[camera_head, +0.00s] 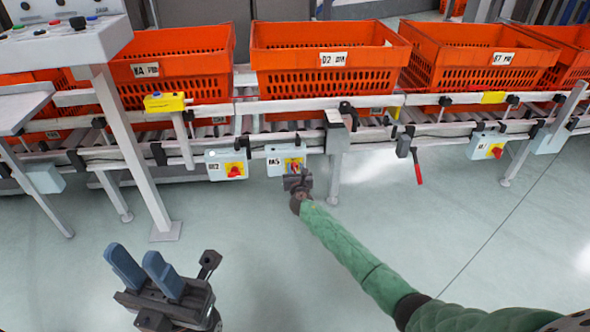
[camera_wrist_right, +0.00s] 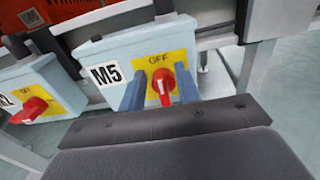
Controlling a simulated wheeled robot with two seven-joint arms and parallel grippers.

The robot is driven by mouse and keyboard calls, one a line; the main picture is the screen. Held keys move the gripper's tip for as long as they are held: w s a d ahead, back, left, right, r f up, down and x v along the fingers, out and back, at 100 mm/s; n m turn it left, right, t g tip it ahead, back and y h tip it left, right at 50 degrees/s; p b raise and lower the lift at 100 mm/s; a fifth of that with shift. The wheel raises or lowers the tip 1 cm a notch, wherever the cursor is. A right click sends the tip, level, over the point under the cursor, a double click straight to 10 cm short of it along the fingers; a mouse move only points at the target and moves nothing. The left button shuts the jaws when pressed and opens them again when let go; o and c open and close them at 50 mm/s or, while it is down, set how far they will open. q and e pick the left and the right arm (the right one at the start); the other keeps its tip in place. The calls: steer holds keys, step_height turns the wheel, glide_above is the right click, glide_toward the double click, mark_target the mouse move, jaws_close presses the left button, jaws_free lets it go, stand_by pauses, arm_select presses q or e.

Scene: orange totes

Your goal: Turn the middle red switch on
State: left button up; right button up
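The middle switch box, labelled M5, is pale blue with a yellow plate (camera_wrist_right: 160,62) reading OFF; in the head view the box (camera_head: 270,164) hangs under the conveyor. Its red knob (camera_wrist_right: 163,88) stands roughly upright below the word OFF. My right gripper (camera_wrist_right: 160,90) is open, with one blue finger on each side of the knob; I cannot tell whether either touches it. In the head view my right gripper (camera_head: 297,178) partly covers the box. My left gripper (camera_head: 136,256) is open and empty above the floor at lower left, fingers pointing up.
A similar box with a red knob (camera_head: 234,171) is close on the left, and another (camera_head: 496,152) is farther right. A conveyor leg (camera_head: 336,160) stands just right of M5. Orange totes (camera_head: 325,70) sit on the conveyor. A red-handled lever (camera_head: 417,170) hangs right. The front floor is clear.

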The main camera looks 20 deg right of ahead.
steer(key=shift+w+d, duration=0.1)
steer(key=shift+w, duration=0.35)
jaws_close()
steer(key=shift+f, duration=0.1)
